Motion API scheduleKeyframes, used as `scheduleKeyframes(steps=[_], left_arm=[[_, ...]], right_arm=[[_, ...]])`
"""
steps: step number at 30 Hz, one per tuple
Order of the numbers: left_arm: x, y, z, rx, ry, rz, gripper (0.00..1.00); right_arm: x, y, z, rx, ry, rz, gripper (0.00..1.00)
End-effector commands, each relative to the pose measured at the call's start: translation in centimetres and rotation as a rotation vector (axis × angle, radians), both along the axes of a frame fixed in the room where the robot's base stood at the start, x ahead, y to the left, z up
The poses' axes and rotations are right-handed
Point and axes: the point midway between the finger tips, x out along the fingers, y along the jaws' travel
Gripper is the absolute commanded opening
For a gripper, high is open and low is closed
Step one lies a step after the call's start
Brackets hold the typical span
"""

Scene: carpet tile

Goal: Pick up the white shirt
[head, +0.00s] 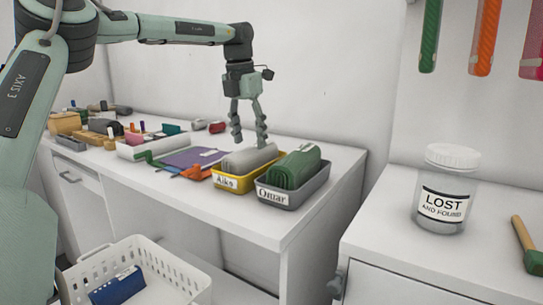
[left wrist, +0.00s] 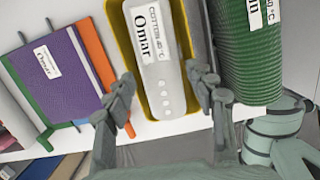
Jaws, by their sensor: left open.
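The white shirt (head: 249,157) is a rolled, pale grey-white bundle lying in a yellow bin (head: 232,184) labelled "Aiko" near the front edge of the desk. In the left wrist view the shirt (left wrist: 158,48) carries a tag reading "Omar" and a row of buttons. My left gripper (head: 250,142) is open just above the shirt, pointing down. In the left wrist view the fingers (left wrist: 162,84) stand apart on either side of the shirt's near part; whether they touch it I cannot tell. My right gripper is not in view.
A rolled green shirt (head: 298,167) lies in a grey bin (head: 294,198) labelled "Omar", close on the right. Purple and orange folders (head: 193,158) lie on the left. A white basket (head: 165,263) stands below; a "LOST AND FOUND" jar (head: 445,190) stands on the right counter.

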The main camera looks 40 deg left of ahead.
Motion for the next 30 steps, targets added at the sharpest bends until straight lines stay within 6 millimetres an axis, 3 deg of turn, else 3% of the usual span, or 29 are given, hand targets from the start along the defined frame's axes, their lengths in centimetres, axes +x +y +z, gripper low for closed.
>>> scheduleKeyframes(steps=[5, 13, 21, 30], left_arm=[[0.1, 0.0, -0.7, 0.0, 0.002, 0.0, 0.55], [0.4, 0.1, -3.8, -0.002, 0.003, 0.0, 0.55], [0.7, 0.2, -7.4, 0.0, 0.002, 0.0, 0.55], [0.7, 0.3, -8.0, 0.0, 0.004, 0.001, 0.52]], right_arm=[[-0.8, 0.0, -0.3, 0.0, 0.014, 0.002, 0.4], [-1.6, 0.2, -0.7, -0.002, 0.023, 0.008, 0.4], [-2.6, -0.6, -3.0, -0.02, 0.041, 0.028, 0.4], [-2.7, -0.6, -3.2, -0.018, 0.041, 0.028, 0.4]])
